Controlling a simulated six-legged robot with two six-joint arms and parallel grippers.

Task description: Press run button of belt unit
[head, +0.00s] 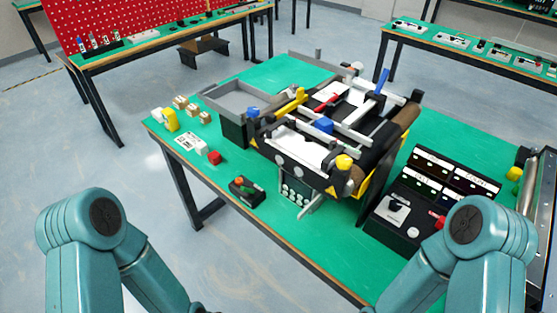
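The belt unit (335,125) stands on the green-topped table (285,230), with a dark belt, white rails and yellow, blue and red parts. In front of it on the table is a small black button box (246,191) with reddish and green buttons, too small to read; I cannot tell which button is run. To the right is a black control panel (418,205) with labelled displays, a dark knob on a light plate, a whitish button (412,232) and a red part partly behind my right arm. Both my arms show at the bottom edge; neither gripper is in view.
A grey tray (238,100) stands at the belt's left end. Small boxes, a printed card (189,141) and a red block (214,157) lie on the left. A metal roller unit (530,190) stands at the right edge. The table's front middle is clear.

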